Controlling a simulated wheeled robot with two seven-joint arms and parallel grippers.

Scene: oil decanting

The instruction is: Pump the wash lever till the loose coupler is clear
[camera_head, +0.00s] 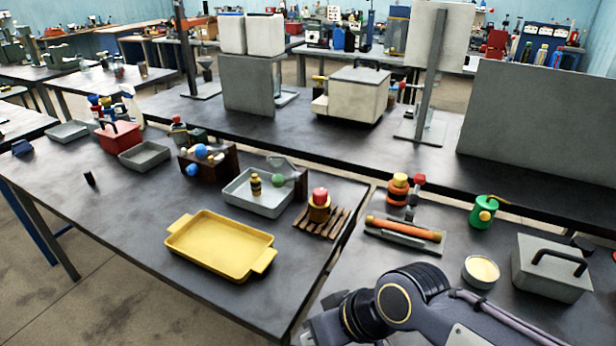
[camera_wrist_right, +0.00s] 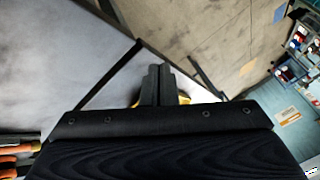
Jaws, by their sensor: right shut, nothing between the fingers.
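A grey tray (camera_head: 240,206) stands near the right edge of the left table. A small black-and-yellow fitting (camera_head: 255,185), which may be the loose coupler, stands in it. A green ball-shaped part (camera_head: 278,181) sits beside it, under a grey arm-like piece. I cannot tell for sure which part is the wash lever. A red-topped fitting (camera_head: 320,205) stands on a wooden slatted rack. My right arm enters at the bottom right of the head view; its fingertips are not clear there. In the wrist view my right gripper (camera_wrist_right: 158,84) is shut and empty. My left gripper is out of view.
A yellow tray (camera_head: 222,247) lies at the front of the left table. A green can (camera_head: 483,211), a round dish (camera_head: 481,271), a grey lidded box (camera_head: 550,268) and an orange rod (camera_head: 403,229) are on the right table. The left table's front is mostly clear.

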